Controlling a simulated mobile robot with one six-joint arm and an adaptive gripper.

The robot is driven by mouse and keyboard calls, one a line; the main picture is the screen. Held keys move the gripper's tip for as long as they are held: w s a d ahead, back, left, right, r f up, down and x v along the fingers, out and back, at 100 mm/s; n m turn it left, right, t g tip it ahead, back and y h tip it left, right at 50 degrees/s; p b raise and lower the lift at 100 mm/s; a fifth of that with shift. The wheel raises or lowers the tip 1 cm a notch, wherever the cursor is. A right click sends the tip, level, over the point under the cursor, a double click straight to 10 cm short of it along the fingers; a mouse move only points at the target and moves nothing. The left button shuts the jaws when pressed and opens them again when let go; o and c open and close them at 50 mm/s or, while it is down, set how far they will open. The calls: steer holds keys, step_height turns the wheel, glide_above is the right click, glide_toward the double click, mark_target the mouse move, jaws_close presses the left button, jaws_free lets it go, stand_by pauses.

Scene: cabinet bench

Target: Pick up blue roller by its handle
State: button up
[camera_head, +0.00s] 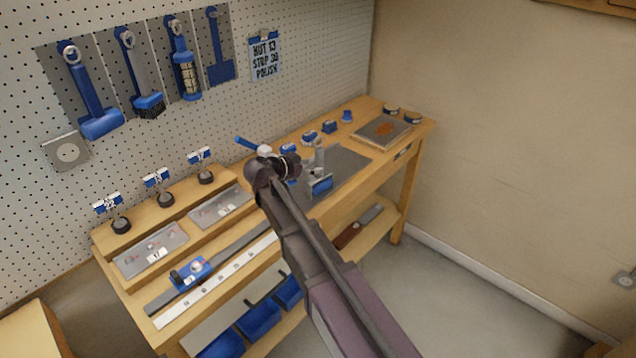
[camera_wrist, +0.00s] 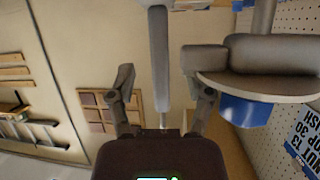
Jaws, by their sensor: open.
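The blue roller (camera_head: 100,123) appears to be the leftmost tool hanging on the pegboard, with its handle (camera_head: 84,85) upward and its cylindrical head crosswise at the bottom. My gripper (camera_head: 292,167) is above the bench, well to the right of and below it. In the wrist view my gripper (camera_wrist: 165,85) has its two fingers spread apart. A grey bar (camera_wrist: 158,60) shows between them; I cannot tell whether it is touched. A grey disc with a blue part (camera_wrist: 245,110) fills the right side. The roller cannot be made out in that view.
A brush (camera_head: 147,103), a caged tool (camera_head: 187,75) and a scraper (camera_head: 218,60) hang beside the roller. A paper sign (camera_head: 265,58) is farther right. The bench (camera_head: 175,215) holds tagged dark pieces, plates and small blue items. Blue bins (camera_head: 258,320) are below.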

mark_target(315, 165)
steer(key=shift+b+x, duration=0.55)
steer(key=shift+x, duration=1.4)
jaws_close()
